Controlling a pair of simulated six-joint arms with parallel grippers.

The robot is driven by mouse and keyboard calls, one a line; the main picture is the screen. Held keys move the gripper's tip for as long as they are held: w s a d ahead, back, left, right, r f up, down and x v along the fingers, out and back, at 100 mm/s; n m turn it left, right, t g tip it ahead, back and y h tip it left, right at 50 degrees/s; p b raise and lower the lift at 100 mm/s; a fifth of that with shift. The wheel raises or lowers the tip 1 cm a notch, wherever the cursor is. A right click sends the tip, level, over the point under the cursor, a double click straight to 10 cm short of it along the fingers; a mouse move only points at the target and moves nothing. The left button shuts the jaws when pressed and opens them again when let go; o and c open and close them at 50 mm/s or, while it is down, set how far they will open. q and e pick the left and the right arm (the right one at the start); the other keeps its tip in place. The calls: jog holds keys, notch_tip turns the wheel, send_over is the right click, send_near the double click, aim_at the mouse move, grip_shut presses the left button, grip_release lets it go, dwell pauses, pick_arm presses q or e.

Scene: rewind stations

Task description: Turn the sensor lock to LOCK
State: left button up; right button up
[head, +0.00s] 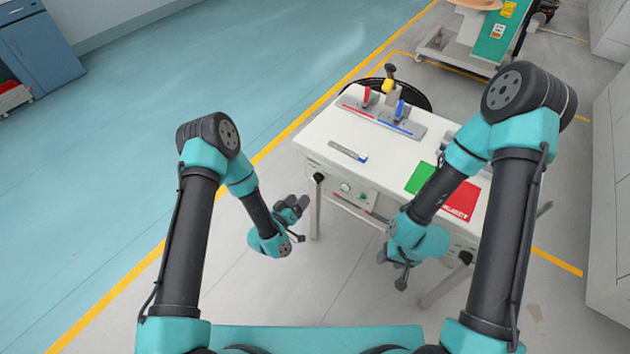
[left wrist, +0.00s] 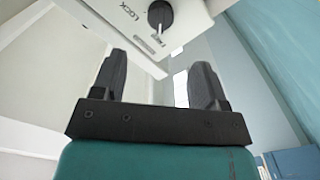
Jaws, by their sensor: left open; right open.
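The sensor lock is a black knob (head: 319,178) on the front left of the white table's side. In the left wrist view the knob (left wrist: 160,14) sits at the top, on a white panel beside the printed word LOCK. It is cut by the frame edge, and I cannot tell its exact setting. My left gripper (head: 296,207) is open and empty, below and left of the knob, apart from it. In the left wrist view its two dark fingers (left wrist: 159,60) stand apart with the knob beyond them. My right gripper (head: 393,270) is open and empty in front of the table's right part.
The white table (head: 320,137) carries red and blue levers on grey plates (head: 415,126), a small blue-and-grey tool (head: 348,152), and a green mat (head: 421,178) beside a red mat (head: 463,200). A control panel (head: 354,194) is on its front. Floor left of the table is clear.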

aim_at(315, 179)
pick_arm(q)
jog(key=x, duration=1)
jog(key=shift+w+d+f, duration=0.1)
jog(key=shift+w+d, duration=0.1)
jog(key=shift+w, duration=0.1)
jog(key=shift+c, duration=0.5)
jog(key=c, duration=0.8)
